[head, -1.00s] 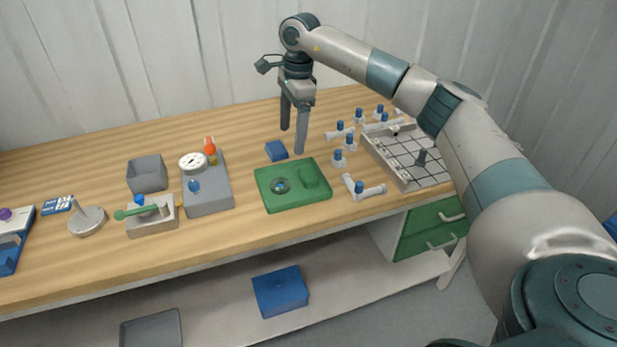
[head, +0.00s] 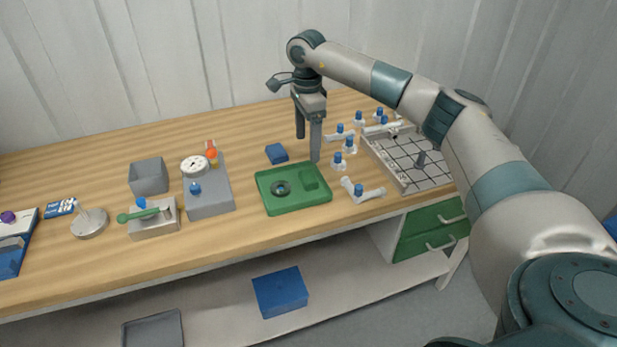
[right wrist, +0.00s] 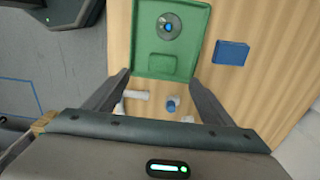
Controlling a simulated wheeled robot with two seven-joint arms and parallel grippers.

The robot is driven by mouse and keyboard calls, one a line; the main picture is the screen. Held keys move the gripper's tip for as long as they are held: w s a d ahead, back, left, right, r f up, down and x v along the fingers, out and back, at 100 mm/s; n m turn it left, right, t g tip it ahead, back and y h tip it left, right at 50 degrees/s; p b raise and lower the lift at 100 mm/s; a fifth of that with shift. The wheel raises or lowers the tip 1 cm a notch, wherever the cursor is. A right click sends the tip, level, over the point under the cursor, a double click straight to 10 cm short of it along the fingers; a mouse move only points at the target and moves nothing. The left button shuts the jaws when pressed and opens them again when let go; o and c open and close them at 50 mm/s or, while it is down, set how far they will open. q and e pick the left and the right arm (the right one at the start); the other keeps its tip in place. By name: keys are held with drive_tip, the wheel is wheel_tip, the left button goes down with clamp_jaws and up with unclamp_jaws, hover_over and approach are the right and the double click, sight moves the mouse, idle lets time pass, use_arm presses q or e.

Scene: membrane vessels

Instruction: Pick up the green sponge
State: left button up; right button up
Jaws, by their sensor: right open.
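The green sponge (head: 310,178) is a small block in the right part of a green tray (head: 266,205) on the wooden table. In the right wrist view the sponge (right wrist: 160,62) lies in the tray near the edge closest to my fingers. My right gripper (head: 308,148) is open and empty, pointing down above the table, just behind the tray. In the right wrist view its two fingers (right wrist: 159,78) stand apart, with the sponge ahead of the gap between them. My left gripper is not in view.
A round dark piece (head: 281,188) shares the tray. A blue block (head: 276,153) lies behind it. A grey gauge unit (head: 208,195) is left.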

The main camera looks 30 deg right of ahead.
sight(308, 176)
wheel_tip(308, 176, down, 7)
drive_tip(key=shift+r+p, duration=0.15)
drive_tip(key=shift+p, duration=1)
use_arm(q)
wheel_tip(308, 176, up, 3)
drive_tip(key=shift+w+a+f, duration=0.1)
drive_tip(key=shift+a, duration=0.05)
use_arm(e)
drive_tip(key=shift+f, duration=0.4)
drive_tip(key=shift+w+d+f+p, duration=0.15)
drive_tip(key=shift+d+f+p, duration=0.05)
drive_tip(key=shift+f+p, duration=0.65)
wheel_tip(308, 176, down, 3)
drive_tip(key=shift+w+d+r+p, duration=0.1)
drive_tip(key=shift+d+p, duration=0.05)
drive_tip(key=shift+p, duration=0.6)
drive_tip(key=shift+f, duration=0.35)
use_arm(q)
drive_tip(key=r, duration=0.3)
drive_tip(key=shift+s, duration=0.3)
use_arm(e)
drive_tip(key=shift+c, duration=0.7)
